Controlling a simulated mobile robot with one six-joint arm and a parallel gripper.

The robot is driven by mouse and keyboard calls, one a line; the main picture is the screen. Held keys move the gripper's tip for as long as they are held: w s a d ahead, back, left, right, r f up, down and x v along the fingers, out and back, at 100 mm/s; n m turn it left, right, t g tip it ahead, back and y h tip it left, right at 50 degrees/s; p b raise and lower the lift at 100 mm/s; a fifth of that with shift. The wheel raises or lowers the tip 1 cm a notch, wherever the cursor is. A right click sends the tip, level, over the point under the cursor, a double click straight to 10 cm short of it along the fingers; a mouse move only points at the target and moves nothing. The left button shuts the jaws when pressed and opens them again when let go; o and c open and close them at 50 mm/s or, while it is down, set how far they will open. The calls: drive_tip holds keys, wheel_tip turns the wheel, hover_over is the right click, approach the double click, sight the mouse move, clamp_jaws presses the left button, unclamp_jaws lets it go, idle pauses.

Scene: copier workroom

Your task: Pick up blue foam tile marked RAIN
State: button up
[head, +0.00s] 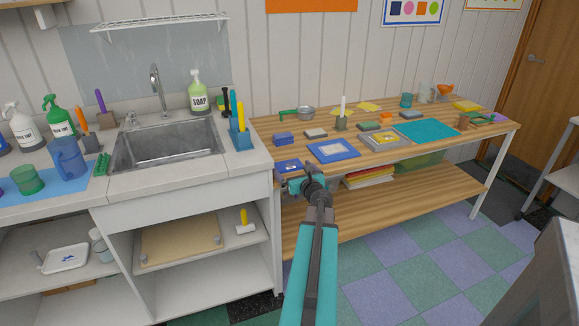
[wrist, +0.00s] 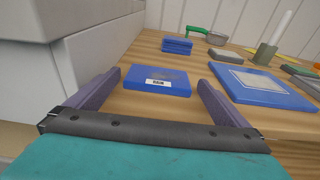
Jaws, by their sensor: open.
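A flat blue tile (wrist: 146,87) with a dark mark and a small white label lies on the wooden table, near its front left corner. The label is too small to read for certain. In the head view the tile (head: 287,165) is just beyond my gripper (head: 297,182). In the wrist view my gripper (wrist: 158,84) is open and empty, with one finger on each side of the tile's near part. A stack of blue pieces (wrist: 177,46) lies farther back and also shows in the head view (head: 283,139).
A blue tray (wrist: 262,92) with a pale centre lies right of the tile. The white sink cabinet (wrist: 85,50) stands close on the left. A green-handled pan (head: 304,113) and a candle-like white stick (head: 343,105) are farther back.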

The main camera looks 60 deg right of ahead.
sight(289, 166)
drive_tip(key=shift+x, duration=1.3)
drive_tip(key=c, duration=0.9)
